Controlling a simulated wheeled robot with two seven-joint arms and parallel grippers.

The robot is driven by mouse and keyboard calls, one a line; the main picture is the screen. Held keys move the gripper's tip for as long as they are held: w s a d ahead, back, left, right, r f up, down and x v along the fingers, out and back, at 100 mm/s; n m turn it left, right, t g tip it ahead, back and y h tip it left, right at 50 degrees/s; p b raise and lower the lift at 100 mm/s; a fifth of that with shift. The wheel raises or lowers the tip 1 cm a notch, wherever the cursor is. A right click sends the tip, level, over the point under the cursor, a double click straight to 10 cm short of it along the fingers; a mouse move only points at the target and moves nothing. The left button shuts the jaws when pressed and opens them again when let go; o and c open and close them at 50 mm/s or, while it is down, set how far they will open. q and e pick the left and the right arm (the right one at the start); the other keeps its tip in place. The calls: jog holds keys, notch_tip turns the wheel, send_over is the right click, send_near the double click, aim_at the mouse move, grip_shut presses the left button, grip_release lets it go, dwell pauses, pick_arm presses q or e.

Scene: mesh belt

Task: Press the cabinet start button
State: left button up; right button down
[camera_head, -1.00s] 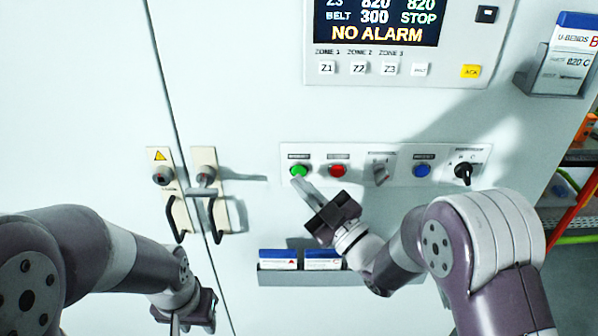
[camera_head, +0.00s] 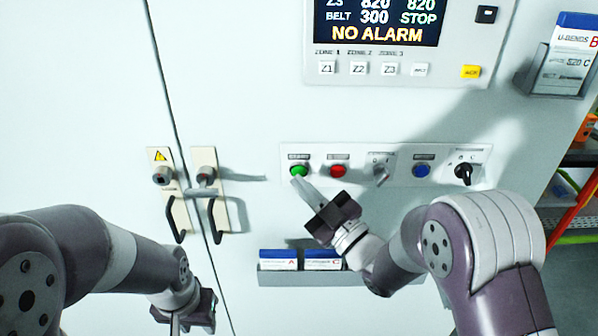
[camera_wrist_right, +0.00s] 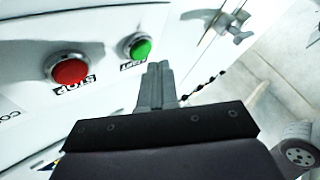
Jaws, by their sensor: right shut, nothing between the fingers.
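The green start button (camera_head: 299,171) is at the left end of the white control strip on the cabinet front. It also shows in the right wrist view (camera_wrist_right: 139,47), with a label beside it. My right gripper (camera_head: 297,182) is shut and empty. Its fingertips are just below the green button in the head view; in the wrist view the fingertips (camera_wrist_right: 159,66) are close to the button. I cannot tell whether they touch it. My left gripper (camera_head: 178,327) is low at the picture's bottom edge, its fingers mostly cut off.
A red stop button (camera_head: 338,171), a blue button (camera_head: 422,171) and a black rotary knob (camera_head: 463,172) share the strip. The display (camera_head: 376,22) reads BELT 300 STOP and NO ALARM. Door handles (camera_head: 216,218) are at left; a card holder (camera_head: 300,278) is below.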

dwell(0.6)
jog(key=shift+w+b, duration=0.35)
jog(key=shift+w, duration=0.1)
jog(key=shift+w+b, duration=0.3)
jog(key=shift+w, duration=0.15)
dwell(0.5)
jog(key=shift+s, duration=0.9)
jog(key=shift+s, duration=0.1)
jog(key=shift+s+b, duration=0.4)
jog(key=shift+s, duration=2)
